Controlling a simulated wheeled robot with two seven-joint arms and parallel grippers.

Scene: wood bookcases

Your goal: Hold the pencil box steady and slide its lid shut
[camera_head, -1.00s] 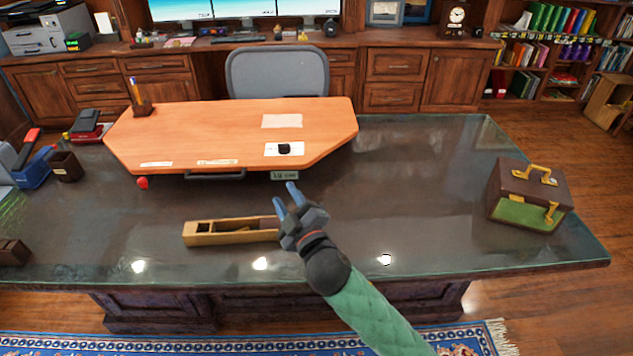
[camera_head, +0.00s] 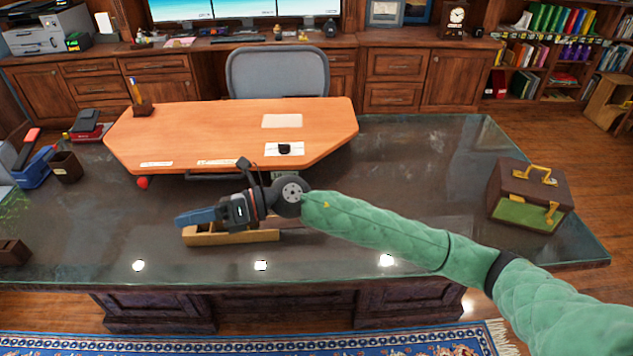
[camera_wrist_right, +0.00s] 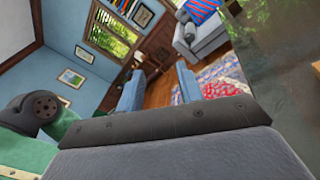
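The pencil box (camera_head: 232,238) is a long tan wooden box lying on the glass-topped desk, left of centre. My right gripper (camera_head: 180,217) overlaps the box's back and top in the head view, its blue fingers pointing left past the box's left end. I cannot tell whether it touches the box. The gripper hides most of the box's top, so I cannot make out the lid's position now. In the right wrist view the two blue fingers (camera_wrist_right: 158,78) stand apart with nothing between them. My left gripper is not in the head view.
A brown and green case (camera_head: 530,195) stands at the right. A dark cup (camera_head: 66,167) and a blue tray (camera_head: 33,168) are at the left.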

